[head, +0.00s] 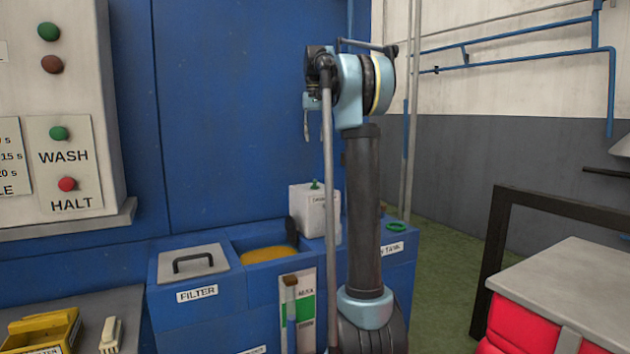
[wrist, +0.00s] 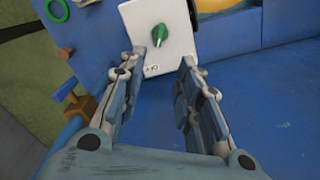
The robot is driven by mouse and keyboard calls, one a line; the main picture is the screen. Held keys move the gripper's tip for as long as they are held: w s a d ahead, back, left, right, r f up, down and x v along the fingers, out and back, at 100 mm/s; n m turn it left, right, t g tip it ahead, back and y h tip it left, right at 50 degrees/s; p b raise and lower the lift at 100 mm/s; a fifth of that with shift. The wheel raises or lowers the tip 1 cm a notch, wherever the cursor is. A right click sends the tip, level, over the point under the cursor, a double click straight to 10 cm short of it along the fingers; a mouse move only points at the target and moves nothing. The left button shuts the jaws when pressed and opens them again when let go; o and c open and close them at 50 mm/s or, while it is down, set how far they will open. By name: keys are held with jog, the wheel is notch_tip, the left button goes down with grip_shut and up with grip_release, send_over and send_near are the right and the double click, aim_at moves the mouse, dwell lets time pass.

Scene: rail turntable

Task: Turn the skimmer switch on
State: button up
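The skimmer switch appears to be the green knob (wrist: 159,35) on top of a white box (wrist: 140,17). In the head view the knob (head: 315,184) and the white box (head: 308,212) stand at the back of the blue unit; the lettering on the box is too small to read. My gripper (wrist: 155,68) is open and empty, pointing down, with its fingers to either side below the knob in the wrist view and apart from it. In the head view my gripper (head: 306,124) hangs well above the box. The knob's setting is unclear.
A basin of orange liquid (head: 268,253) and a lidded FILTER box (head: 193,262) lie left of the white box. A black piece (head: 291,231) stands beside it. A green ring (head: 398,226) is on the tank at right. A control panel (head: 60,160) is far left.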

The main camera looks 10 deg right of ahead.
aim_at(315, 180)
notch_tip(315, 180, down, 16)
jog(key=shift+f, duration=0.25)
dwell(0.4)
